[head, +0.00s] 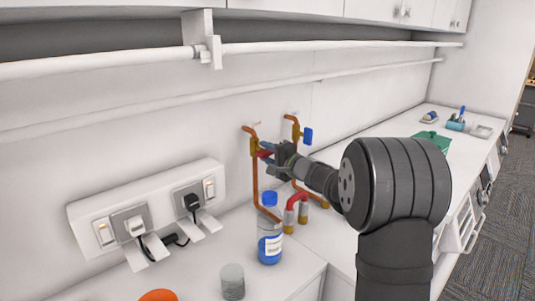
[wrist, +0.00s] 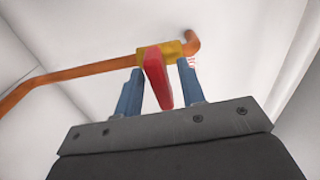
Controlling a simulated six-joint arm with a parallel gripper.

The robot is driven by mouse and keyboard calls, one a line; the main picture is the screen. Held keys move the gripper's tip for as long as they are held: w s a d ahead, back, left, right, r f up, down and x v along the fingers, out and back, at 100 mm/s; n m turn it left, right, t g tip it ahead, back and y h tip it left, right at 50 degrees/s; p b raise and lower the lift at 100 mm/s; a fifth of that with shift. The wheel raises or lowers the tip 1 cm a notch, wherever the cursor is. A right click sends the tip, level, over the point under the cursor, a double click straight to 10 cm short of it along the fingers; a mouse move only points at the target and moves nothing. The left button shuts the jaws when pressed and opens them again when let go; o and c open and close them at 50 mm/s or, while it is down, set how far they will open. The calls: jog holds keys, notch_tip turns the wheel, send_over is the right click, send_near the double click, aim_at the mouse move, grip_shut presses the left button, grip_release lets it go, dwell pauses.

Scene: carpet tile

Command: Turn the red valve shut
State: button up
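The red valve handle (wrist: 157,78) sits on a brass valve body (wrist: 182,49) in a copper pipe (wrist: 75,72) in the wrist view. My gripper (wrist: 160,82) has its two blue fingers on either side of the handle, with gaps showing on both sides. The handle slants a little between the fingers. In the head view my gripper (head: 270,150) is at the left copper pipe (head: 255,182), and the red handle (head: 265,153) is mostly hidden by the fingers.
A blue-handled valve (head: 307,136) is on the pipe just right. A socket panel (head: 145,210) with plugs and cables is at left.

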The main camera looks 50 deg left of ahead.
grip_shut()
jog(key=shift+m, duration=0.4)
grip_release()
jog(key=shift+d, duration=0.1)
jog(key=d, duration=1.7)
jog(key=shift+d, duration=0.15)
